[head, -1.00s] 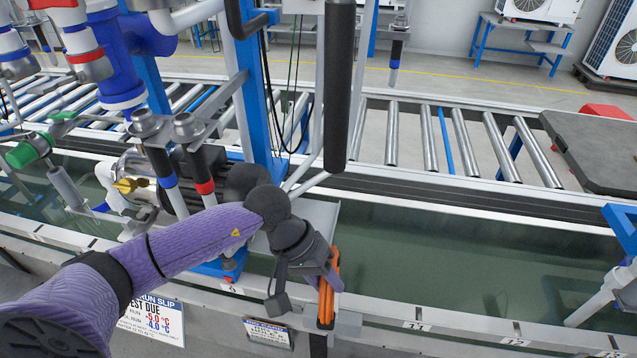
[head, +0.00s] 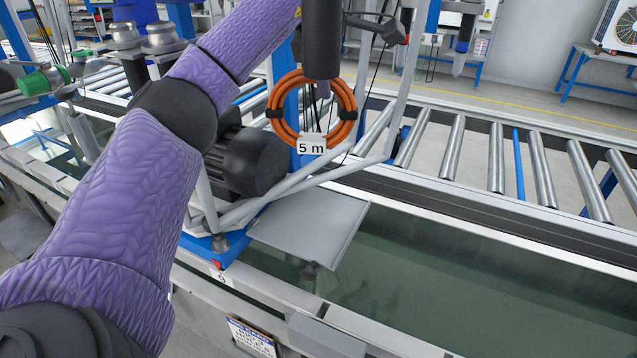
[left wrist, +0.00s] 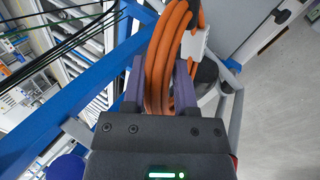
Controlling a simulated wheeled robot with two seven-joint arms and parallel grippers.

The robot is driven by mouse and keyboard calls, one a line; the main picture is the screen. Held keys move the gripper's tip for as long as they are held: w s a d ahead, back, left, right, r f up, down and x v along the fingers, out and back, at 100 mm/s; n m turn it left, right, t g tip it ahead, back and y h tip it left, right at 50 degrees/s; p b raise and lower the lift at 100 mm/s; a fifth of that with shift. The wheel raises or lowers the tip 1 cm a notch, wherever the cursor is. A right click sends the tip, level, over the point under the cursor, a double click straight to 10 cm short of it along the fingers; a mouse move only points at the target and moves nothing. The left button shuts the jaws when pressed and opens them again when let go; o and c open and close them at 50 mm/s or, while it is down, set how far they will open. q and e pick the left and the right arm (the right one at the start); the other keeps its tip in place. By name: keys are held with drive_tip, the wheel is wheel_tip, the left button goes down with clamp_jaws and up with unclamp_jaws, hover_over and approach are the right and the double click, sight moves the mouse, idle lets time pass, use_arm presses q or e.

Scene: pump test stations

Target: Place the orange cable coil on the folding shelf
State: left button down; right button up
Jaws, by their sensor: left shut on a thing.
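The orange cable coil (head: 344,95) hangs upright in the head view with its ring facing me, black ties at its sides and a white "5 m" tag at its bottom. My left gripper (left wrist: 161,88) is shut on the coil in the left wrist view, its purple fingers on both sides of the cable strands. My right gripper is not in view.
A blue and grey pump stand (head: 292,95) with slanted grey tubes and a black motor (head: 245,158) stands close behind and left of the shelf. A roller conveyor (head: 497,158) runs behind. A greenish glass-like surface (head: 420,275) lies clear to the right.

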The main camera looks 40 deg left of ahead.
sight(325, 142)
use_arm(q)
wheel_tip(325, 142, down, 13)
drive_tip(key=b, duration=0.7)
drive_tip(key=shift+w+f, duration=0.1)
wheel_tip(325, 142, down, 4)
drive_tip(key=b, duration=0.2)
drive_tip(key=shift+b, duration=0.3)
drive_tip(key=c, duration=0.5)
unclamp_jaws()
drive_tip(key=shift+c, duration=0.2)
drive_tip(key=shift+o, duration=0.8)
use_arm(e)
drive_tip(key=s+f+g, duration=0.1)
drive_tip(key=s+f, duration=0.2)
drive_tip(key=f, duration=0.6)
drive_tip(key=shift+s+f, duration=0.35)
use_arm(q)
drive_tip(key=shift+r, duration=0.2)
